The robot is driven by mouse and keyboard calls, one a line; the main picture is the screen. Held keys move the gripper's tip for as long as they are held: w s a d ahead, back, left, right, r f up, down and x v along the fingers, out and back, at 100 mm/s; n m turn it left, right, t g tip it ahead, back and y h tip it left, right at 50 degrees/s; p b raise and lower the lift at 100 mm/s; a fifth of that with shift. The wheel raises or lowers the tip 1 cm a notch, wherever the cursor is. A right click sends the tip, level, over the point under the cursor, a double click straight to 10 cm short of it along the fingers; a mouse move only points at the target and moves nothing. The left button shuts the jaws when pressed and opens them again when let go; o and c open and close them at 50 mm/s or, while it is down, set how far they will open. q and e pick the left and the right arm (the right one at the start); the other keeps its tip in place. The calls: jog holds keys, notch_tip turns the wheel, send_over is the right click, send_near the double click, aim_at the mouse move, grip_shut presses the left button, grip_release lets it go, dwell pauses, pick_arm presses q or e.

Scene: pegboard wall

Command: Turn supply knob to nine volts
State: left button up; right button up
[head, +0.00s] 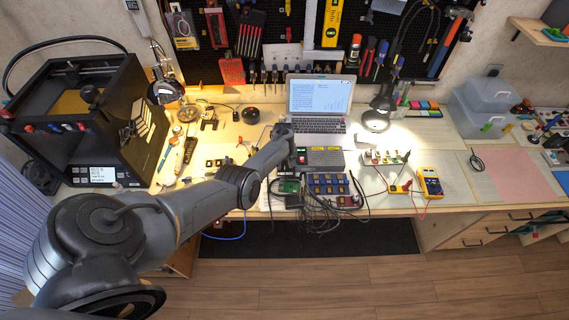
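The supply looks to be the grey box (325,158) in front of the laptop, with a small green and red panel at its left end. I cannot make out its knob; it is too small or hidden. My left arm comes in from the lower left, and my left gripper (284,136) is at its far end, just left of and slightly behind the box. The fingers are small and partly hidden by my arm, so I cannot tell whether they are open or touching anything. My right gripper is not in view.
A laptop (320,100) stands behind the box. Circuit boards and a tangle of black cables (318,212) lie in front. A yellow multimeter (429,183) and a lit lamp (376,122) are to the right. A black 3D printer (85,125) fills the left side.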

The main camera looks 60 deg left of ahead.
aim_at(284, 165)
pick_arm(q)
notch_tip(284, 165, up, 11)
jog(key=p, duration=0.4)
jog(key=shift+s+f, duration=0.1)
jog(key=shift+f, duration=0.05)
dwell(0.4)
